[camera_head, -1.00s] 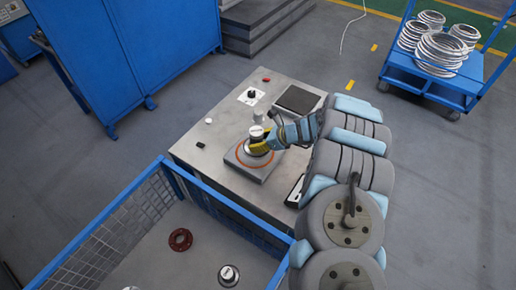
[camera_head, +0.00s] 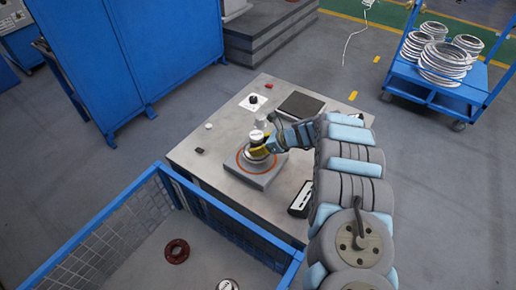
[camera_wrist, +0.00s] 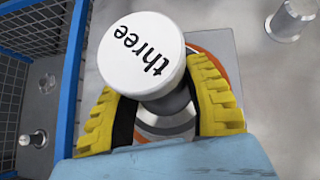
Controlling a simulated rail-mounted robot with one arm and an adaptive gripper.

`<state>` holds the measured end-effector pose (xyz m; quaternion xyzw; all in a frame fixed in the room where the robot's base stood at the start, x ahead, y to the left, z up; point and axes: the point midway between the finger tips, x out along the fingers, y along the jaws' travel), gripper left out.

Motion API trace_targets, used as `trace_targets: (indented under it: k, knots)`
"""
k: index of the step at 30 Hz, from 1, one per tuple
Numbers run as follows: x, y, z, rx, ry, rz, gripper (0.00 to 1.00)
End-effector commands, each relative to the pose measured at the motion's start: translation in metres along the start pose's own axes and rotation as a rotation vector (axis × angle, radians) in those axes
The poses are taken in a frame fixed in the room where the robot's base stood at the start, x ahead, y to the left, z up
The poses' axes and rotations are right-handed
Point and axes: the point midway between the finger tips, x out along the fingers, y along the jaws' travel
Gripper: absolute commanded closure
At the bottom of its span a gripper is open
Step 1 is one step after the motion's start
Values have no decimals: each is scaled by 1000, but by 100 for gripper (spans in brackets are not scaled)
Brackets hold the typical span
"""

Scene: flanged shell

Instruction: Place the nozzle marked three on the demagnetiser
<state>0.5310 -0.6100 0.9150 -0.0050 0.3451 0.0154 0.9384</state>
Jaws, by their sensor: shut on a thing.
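The nozzle marked three has a white round top with the word "three" (camera_wrist: 138,50) and a grey metal body. It is between the yellow fingers of my gripper (camera_wrist: 162,108), which is shut on it. In the head view the nozzle (camera_head: 256,135) stands upright over the demagnetiser (camera_head: 262,178), a grey square block with an orange ring on the table. The ring also shows behind the nozzle in the wrist view. The nozzle's lower end is partly hidden, so I cannot tell whether it touches the block.
The metal table (camera_head: 205,158) also carries a dark square plate (camera_head: 301,105), a white card with a black knob (camera_head: 253,102), a grey cylinder (camera_wrist: 291,20) and a black-and-white device (camera_head: 301,199). A blue mesh crate (camera_head: 230,218) in front holds a dark red flange (camera_head: 177,251) and another nozzle (camera_head: 228,285).

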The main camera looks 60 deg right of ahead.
Motion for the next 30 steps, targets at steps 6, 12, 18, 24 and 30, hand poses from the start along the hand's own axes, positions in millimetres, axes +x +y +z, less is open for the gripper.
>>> trace_targets:
  k: [6, 12, 18, 24, 30]
  knots:
    - [16, -2, -18, -3, -2, -2, 91]
    - [20, -2, -22, -2, -3, -2, 91]
    - [20, -2, -22, -2, -3, -2, 91]
    - [21, -1, -24, -2, -1, -1, 28]
    - [22, -1, -25, -1, 0, -1, 27]
